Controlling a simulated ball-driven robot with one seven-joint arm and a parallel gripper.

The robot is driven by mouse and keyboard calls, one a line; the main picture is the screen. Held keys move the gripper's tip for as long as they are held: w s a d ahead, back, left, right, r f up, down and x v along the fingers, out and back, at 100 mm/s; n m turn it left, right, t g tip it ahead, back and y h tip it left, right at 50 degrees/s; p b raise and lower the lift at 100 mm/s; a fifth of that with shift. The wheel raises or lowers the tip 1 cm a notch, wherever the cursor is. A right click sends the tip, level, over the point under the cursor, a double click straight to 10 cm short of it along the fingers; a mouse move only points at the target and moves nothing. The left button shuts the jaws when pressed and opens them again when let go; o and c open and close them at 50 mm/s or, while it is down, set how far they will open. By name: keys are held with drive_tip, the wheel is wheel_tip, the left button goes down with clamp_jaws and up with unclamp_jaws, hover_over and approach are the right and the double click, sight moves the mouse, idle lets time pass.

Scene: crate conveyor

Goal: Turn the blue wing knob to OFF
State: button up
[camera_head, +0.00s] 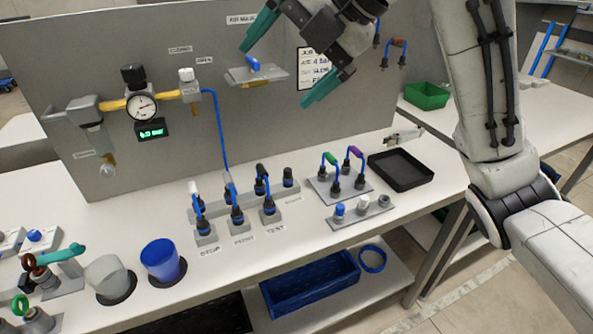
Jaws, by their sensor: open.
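The blue wing knob (253,63) stands on a small grey plate (262,76) on the upright grey panel, under a label that seems to read AIR MAIN (241,19). I cannot read any ON or OFF marks there, so its setting is unclear. My gripper (276,75) comes in from the top right with its two teal fingers spread wide and nothing between them that I can see it holding. One fingertip is just above and left of the knob, the other lower right; no contact is visible.
A pressure gauge (142,106) with a green display and yellow pipe is left on the panel. Hose plugs in holders (206,234), a black tray (401,170), a blue cup (160,259) and a whitish cup (106,275) stand on the white bench. A green bin (427,96) is at right.

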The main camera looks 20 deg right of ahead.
wheel_tip(320, 180, down, 18)
drive_tip(key=m+t+y+p, duration=0.1)
drive_tip(key=m, duration=1.1)
drive_tip(key=shift+d+r+p, duration=0.25)
drive_tip(key=shift+d+p, duration=0.1)
